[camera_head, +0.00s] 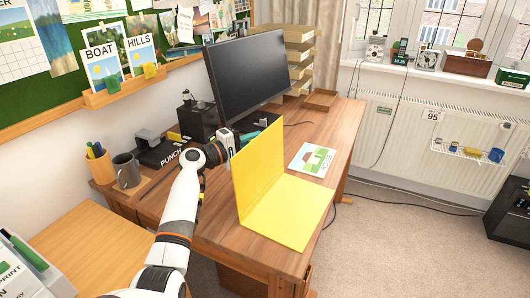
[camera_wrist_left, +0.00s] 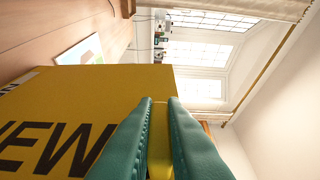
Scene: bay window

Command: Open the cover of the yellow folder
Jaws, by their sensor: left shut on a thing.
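The yellow folder (camera_head: 291,212) lies on the wooden desk with its cover (camera_head: 257,172) raised, standing roughly upright along the left side of the flat part. My left gripper (camera_head: 230,142) is at the left of the raised cover, near its top, and partly hidden by it. In the left wrist view its teal fingers (camera_wrist_left: 159,101) are shut on the yellow cover (camera_wrist_left: 100,88), whose outer face shows large dark letters ending in "EW". My right gripper is in neither view.
A monitor (camera_head: 248,72) stands behind the folder. A small picture card (camera_head: 312,159) lies to the folder's right. A hole punch (camera_head: 158,150), a mug (camera_head: 126,171) and a pen pot (camera_head: 101,164) stand at the desk's left. Some desk left of the cover is bare.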

